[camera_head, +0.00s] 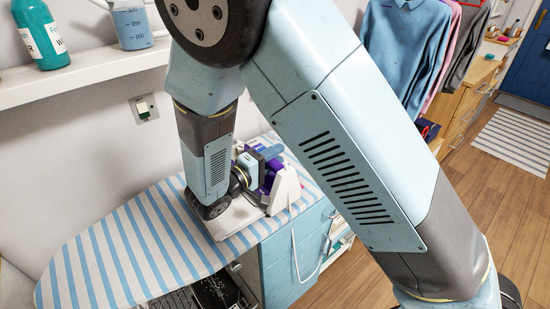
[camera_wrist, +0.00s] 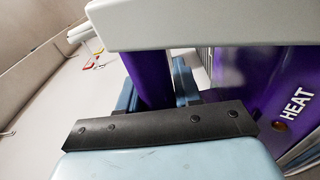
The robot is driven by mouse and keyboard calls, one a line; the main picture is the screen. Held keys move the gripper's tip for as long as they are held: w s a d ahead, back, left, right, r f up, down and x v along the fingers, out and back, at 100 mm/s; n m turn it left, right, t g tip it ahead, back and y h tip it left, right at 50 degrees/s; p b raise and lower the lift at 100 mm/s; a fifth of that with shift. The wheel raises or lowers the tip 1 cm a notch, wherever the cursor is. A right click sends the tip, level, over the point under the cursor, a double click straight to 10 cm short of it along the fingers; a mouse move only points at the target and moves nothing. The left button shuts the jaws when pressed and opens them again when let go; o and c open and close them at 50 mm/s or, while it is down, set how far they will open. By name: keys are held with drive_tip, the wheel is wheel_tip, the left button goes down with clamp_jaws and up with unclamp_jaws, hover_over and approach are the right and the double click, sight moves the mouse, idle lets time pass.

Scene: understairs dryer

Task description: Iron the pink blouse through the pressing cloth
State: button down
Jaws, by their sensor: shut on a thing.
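A purple and white iron (camera_head: 284,190) is at the right part of the striped ironing board (camera_head: 110,262). My gripper (camera_head: 262,160) is shut on the iron's purple handle, which also shows in the wrist view (camera_wrist: 150,82) between my blue fingers. The iron's purple body with the word HEAT (camera_wrist: 285,100) is at the right there. A flat off-white piece (camera_head: 236,218) lies on the board by the iron; I cannot tell whether it is the pressing cloth. No pink blouse shows on the board; my arm hides part of it. A pink garment (camera_head: 447,62) hangs at the back right.
A white cord (camera_head: 294,250) hangs from the iron over the board's edge. A blue shirt (camera_head: 398,45) and a grey garment hang beside the pink one. A shelf (camera_head: 75,78) with a teal bottle (camera_head: 40,36) and a measuring jug (camera_head: 131,25) is on the left wall.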

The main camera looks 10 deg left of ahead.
sight(276, 173)
drive_tip(key=shift+s+d, duration=1.7)
drive_tip(key=shift+d, duration=0.15)
drive_tip(key=shift+v, duration=2.55)
drive_tip(key=shift+f, duration=0.1)
drive_tip(key=shift+w+a, duration=0.1)
drive_tip(key=shift+w, duration=0.05)
drive_tip(key=shift+w+a, duration=1.65)
drive_tip(key=shift+a, duration=0.15)
